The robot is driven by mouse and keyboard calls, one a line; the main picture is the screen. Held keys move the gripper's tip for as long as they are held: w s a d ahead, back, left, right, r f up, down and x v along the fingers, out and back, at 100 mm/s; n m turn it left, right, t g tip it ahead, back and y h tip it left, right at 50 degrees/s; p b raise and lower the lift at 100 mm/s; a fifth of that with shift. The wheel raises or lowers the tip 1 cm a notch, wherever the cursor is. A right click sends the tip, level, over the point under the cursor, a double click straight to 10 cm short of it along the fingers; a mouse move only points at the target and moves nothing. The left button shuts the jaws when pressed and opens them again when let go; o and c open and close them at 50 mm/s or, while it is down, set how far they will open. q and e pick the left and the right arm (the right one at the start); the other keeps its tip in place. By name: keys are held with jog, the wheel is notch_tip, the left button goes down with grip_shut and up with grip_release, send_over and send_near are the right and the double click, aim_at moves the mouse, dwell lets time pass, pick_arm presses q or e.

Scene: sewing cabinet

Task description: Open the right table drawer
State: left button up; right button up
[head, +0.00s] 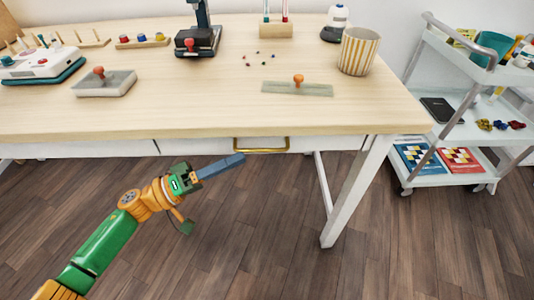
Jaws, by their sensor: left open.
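The right table drawer (205,146) is a white front under the tabletop edge. It looks flush with the table frame. Its brass bar handle (262,149) sits on the front, toward the table's right leg. My left gripper (215,195) is in front of and below the drawer, left of the handle. Its fingers are spread wide, one pointing toward the handle and one hanging down, with nothing between them. The upper fingertip looks close to the handle's left end; I cannot tell whether they touch. My right gripper is out of view.
A white cart (455,130) stands right of the table. The floor before the drawer is clear.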

aim_at(265, 149)
pick_arm(q)
jog(key=shift+g, duration=0.5)
jog(key=x, duration=0.7)
jog(key=shift+s+d+r, duration=0.2)
jog(key=shift+s, duration=0.05)
grip_shut()
dwell(0.6)
